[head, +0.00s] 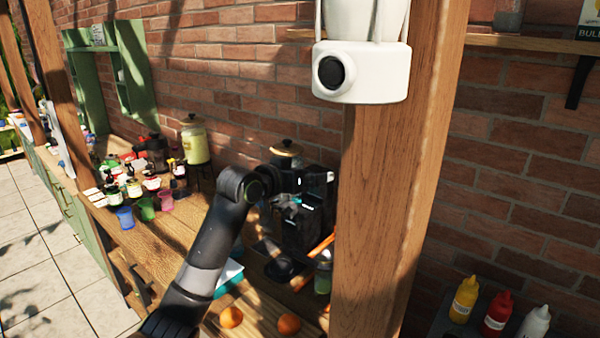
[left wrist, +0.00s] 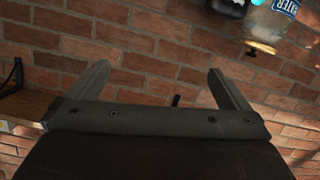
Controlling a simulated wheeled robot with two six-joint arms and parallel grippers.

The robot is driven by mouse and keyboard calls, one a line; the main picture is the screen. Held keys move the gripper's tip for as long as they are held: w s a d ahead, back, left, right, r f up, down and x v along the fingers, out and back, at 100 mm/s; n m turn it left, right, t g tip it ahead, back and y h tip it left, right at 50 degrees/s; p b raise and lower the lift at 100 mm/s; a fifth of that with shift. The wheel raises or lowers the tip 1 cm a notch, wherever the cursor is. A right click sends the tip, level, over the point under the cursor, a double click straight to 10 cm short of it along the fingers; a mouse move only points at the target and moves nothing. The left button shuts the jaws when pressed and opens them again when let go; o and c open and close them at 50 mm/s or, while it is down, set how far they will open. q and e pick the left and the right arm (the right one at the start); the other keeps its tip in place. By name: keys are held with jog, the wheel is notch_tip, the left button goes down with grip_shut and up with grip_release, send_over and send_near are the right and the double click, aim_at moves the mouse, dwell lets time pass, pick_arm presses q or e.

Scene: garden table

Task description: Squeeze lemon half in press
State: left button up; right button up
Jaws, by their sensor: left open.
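My left gripper (head: 318,180) is at the end of my arm, in front of a dark machine (head: 303,232) on the wooden counter. In the left wrist view its two fingers (left wrist: 160,88) stand wide apart with nothing between them, facing the brick wall. I cannot tell whether the dark machine is the press; my arm and the wooden post hide part of it. No lemon half can be made out. Two orange fruits, a left one (head: 231,317) and a right one (head: 288,323), lie at the counter's front. My right gripper is not in view.
A thick wooden post (head: 395,200) stands close on the right, with a white dispenser (head: 375,75) before it. Blue (head: 125,217), green and pink cups and several jars crowd the counter's left. Squeeze bottles (head: 495,312) stand lower right. A glass container (left wrist: 272,22) shows in the left wrist view.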

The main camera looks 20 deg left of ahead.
pick_arm(q)
jog(key=shift+s+a+r, duration=0.2)
jog(key=shift+s+r, duration=0.35)
jog(key=shift+r, duration=0.1)
jog(key=b+v, duration=0.6)
jog(key=v, duration=1.1)
jog(key=shift+s+b, duration=0.2)
jog(key=shift+b, duration=0.15)
jog(key=shift+f, duration=0.1)
jog(key=shift+f, duration=0.1)
